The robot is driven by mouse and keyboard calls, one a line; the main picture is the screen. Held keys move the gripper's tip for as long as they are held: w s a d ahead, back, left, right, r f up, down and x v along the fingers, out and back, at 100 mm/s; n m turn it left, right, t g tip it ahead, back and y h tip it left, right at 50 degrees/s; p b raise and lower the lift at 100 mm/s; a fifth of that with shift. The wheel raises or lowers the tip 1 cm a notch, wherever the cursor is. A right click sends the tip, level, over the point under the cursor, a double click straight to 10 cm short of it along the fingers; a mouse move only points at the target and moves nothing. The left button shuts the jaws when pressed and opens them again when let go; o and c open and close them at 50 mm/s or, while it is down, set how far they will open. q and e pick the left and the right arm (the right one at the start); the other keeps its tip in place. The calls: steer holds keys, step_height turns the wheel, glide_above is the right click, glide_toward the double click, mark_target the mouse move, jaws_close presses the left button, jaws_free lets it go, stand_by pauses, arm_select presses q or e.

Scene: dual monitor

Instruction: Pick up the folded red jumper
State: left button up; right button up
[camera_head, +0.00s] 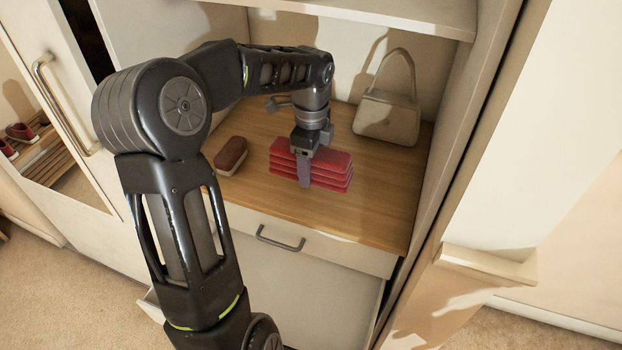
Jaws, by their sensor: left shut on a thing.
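The folded red jumper (331,169) lies as a stack of flat red layers on the wooden shelf of the wardrobe. My left gripper (304,172) points down at it from above, shut on the jumper, with one finger in front of its near side. The other finger is hidden behind the gripper and the jumper. The jumper looks level and at or very close to the shelf surface; I cannot tell if it is clear of it. My right gripper is not in view.
A brown brush-like object (231,155) lies left of the jumper. A cream handbag (388,115) stands behind on the right. The wooden shelf (375,215) is bare at the front right. A drawer handle (280,240) is below; an upper shelf (420,14) overhangs.

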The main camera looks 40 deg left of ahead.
arm_select(q)
step_height(320, 180, up, 2)
steer(key=shift+r, duration=0.1)
stand_by(0.7)
